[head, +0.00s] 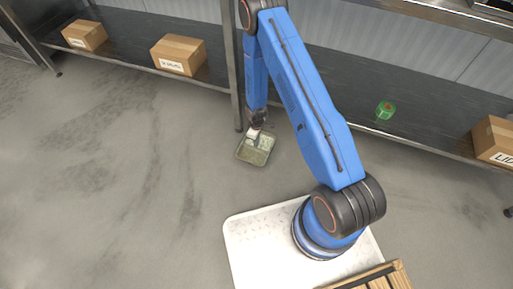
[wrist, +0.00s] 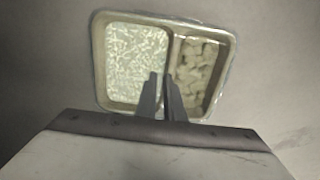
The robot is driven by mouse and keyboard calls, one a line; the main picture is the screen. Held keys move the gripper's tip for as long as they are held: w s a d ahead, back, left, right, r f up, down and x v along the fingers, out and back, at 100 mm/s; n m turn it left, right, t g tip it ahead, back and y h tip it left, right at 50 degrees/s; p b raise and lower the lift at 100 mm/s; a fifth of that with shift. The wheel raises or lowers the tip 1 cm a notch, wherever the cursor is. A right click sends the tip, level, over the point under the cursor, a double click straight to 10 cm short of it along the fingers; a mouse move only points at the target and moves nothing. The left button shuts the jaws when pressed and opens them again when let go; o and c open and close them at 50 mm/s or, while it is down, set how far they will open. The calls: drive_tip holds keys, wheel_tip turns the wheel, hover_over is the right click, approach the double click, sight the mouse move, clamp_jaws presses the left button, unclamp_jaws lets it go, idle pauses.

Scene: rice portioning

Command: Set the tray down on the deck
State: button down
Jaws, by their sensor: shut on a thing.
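The tray (head: 243,158) is a small beige two-compartment tray, in front of the white deck (head: 245,250) of my base and apart from it in the picture. My gripper (head: 255,134) is at its far side. In the wrist view the tray (wrist: 101,70) shows white rice-like grains in the wide left compartment and pale chunks in the narrow right one. My gripper fingers (wrist: 163,85) are shut on the tray near its divider. The exact contact is hard to see. The tray appears held in the air over the floor.
The deck's left part is bare. The floor (head: 110,180) at left is clear.

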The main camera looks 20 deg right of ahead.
drive_tip(key=shift+r, duration=2.15)
drive_tip(key=shift+r, duration=0.1)
drive_tip(key=shift+r, duration=1.4)
drive_tip(key=shift+r, duration=0.1)
